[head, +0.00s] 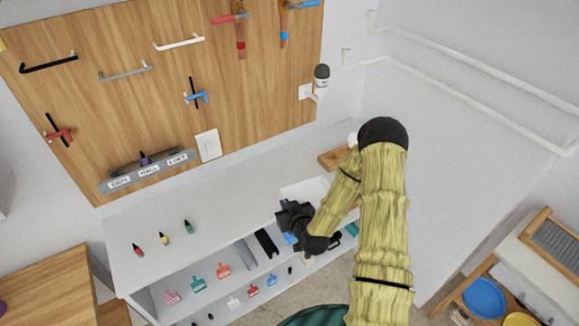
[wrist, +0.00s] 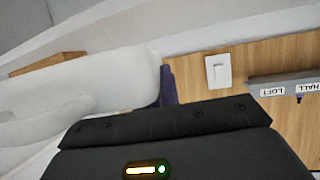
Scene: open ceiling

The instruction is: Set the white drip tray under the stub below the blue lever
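The white drip tray (head: 306,188) is beside my gripper (head: 290,215), above the right part of the white bench; the gripper and arm partly hide it. In the wrist view the tray (wrist: 85,88) fills the left foreground, with its rounded end against a dark finger. My gripper appears shut on it; the other finger is hidden. The blue lever (head: 303,5) is at the top right of the wooden board. Below it a copper-coloured pipe stub (head: 284,40) with a blue band points down. A red lever (head: 230,18) with another stub (head: 241,50) is to its left.
A wooden block (head: 334,157) stands at the back right of the bench (head: 170,215). A white fixture with a dark top (head: 321,77) juts from the wall right of the stubs. White rails (head: 450,65) run along the right wall. Small bottles (head: 163,238) stand at the bench's left.

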